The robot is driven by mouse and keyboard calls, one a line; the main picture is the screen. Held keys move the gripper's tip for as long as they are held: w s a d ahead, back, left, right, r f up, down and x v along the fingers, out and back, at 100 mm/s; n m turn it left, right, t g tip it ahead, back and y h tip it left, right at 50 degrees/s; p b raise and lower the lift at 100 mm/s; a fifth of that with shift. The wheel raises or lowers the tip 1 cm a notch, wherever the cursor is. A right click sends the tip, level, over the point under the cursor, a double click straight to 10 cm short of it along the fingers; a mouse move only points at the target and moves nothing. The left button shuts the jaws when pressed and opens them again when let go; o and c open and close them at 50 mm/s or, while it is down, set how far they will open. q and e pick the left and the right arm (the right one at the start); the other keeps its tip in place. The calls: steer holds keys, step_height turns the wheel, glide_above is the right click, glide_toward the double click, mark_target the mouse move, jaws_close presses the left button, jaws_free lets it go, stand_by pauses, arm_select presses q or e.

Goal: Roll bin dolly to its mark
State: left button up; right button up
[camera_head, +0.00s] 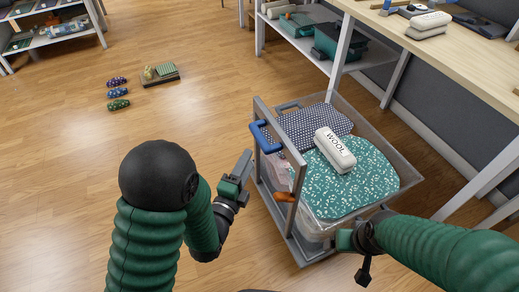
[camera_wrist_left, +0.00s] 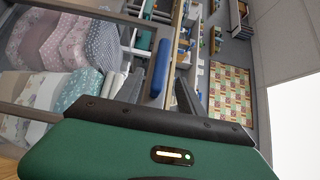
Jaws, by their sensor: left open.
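The bin dolly (camera_head: 292,225) is a grey frame on the floor at centre right, with clear bins inside. Folded patterned fabric, navy dotted and teal floral, and a white roll marked WOOL lie on top. I cannot pick out a floor mark.
Small rolls (camera_head: 117,92) and a green tray (camera_head: 160,75) lie on the floor at upper left. A shelf (camera_head: 50,40) stands far left. Floor left of the dolly is clear.

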mark_target(260, 139)
arm_select(q)
steer(key=b+x, duration=0.6)
steer(key=x, duration=0.4)
steer(key=shift+w+d, duration=0.15)
steer(key=shift+w, duration=0.2)
arm_select(e)
steer(key=s+x, duration=0.1)
steer(key=x, duration=0.6)
steer(key=shift+s+f, duration=0.3)
steer(key=shift+f, duration=0.2)
arm_select(q)
steer(key=c, duration=1)
steer(key=shift+f, duration=0.15)
